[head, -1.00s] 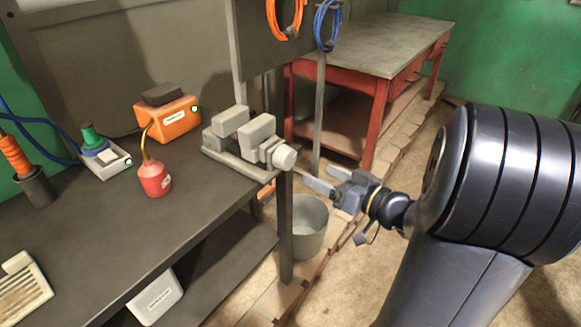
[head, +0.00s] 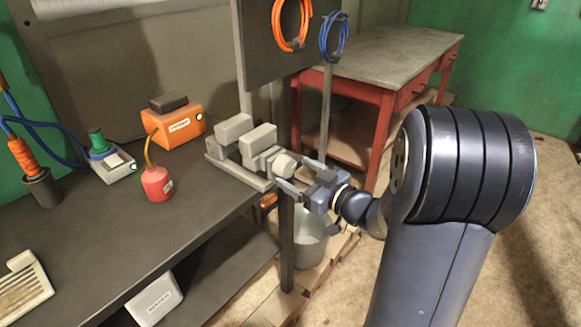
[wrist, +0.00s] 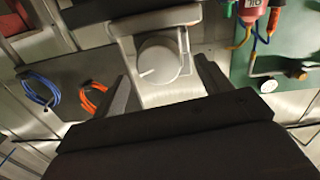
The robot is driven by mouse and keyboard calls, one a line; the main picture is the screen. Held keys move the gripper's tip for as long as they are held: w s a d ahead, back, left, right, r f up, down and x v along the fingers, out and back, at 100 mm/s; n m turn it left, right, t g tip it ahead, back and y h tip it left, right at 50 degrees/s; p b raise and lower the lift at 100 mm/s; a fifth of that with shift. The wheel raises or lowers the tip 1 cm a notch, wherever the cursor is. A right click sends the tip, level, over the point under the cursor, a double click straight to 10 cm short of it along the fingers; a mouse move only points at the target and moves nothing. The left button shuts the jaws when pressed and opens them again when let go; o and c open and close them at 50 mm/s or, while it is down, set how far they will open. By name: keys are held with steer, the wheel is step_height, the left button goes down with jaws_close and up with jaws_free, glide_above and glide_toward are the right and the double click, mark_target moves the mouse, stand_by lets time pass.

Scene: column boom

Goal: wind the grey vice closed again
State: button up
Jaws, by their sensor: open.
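The grey vice (head: 232,150) stands at the right end of the dark workbench, with a gap showing between its two jaw blocks. Its round end knob (head: 285,165) faces my gripper; in the wrist view the knob (wrist: 159,60) is a pale disc with a white line pointing left and slightly down. My gripper (head: 296,178) is open, with its fingers reaching toward the knob from the right. In the wrist view my gripper (wrist: 160,88) has one finger on either side below the knob. Whether a finger touches the knob I cannot tell.
On the workbench (head: 100,235) stand a red oil can (head: 157,184), an orange box (head: 180,128) and a soldering station (head: 108,160). A bucket (head: 312,238) stands below the vice end. A red table (head: 385,60) is behind. Open floor lies to the right.

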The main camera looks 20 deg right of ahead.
steer(key=shift+x, duration=1.4)
steer(key=c, duration=1)
